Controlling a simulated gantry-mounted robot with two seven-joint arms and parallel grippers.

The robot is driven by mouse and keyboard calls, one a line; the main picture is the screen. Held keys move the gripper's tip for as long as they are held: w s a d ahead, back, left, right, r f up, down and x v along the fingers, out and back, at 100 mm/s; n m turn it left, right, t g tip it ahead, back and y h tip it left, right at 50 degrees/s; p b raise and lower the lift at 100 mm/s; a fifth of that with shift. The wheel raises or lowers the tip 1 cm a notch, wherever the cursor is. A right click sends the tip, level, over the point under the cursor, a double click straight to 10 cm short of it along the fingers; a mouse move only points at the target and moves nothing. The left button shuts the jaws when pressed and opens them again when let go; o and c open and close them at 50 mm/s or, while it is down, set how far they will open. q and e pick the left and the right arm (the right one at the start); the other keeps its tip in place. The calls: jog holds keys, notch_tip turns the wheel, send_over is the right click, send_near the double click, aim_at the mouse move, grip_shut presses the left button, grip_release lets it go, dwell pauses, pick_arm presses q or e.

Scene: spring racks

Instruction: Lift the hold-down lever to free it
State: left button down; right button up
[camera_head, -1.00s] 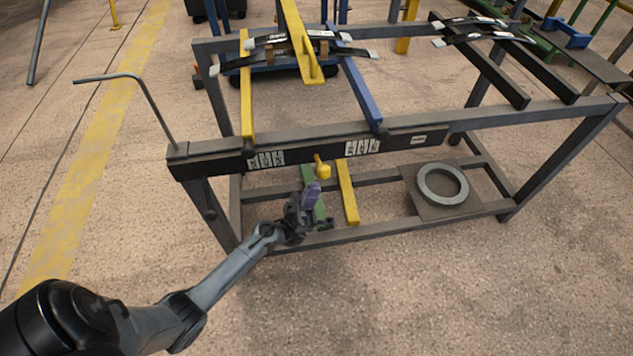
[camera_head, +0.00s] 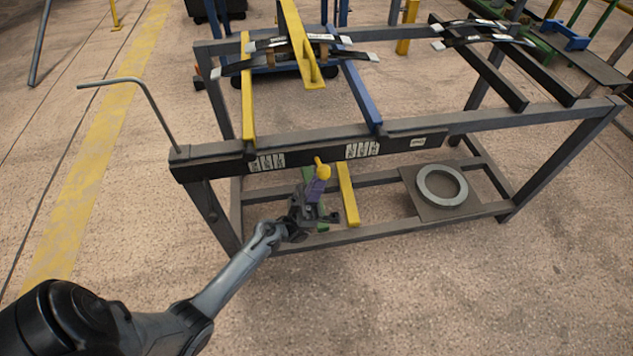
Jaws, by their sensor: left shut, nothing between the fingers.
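My left gripper (camera_head: 317,188), with purple fingers, is shut and empty. It is right at the yellow knob and overlaps its lower part; I cannot tell whether they touch. My right gripper is not in view.
The grey rack's front rail (camera_head: 400,143) runs above my left gripper. A bent rod (camera_head: 150,100) rises at its left corner. A yellow bar (camera_head: 348,195) stands right of the gripper. A grey ring (camera_head: 441,186) lies on the lower shelf. The floor in front is clear.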

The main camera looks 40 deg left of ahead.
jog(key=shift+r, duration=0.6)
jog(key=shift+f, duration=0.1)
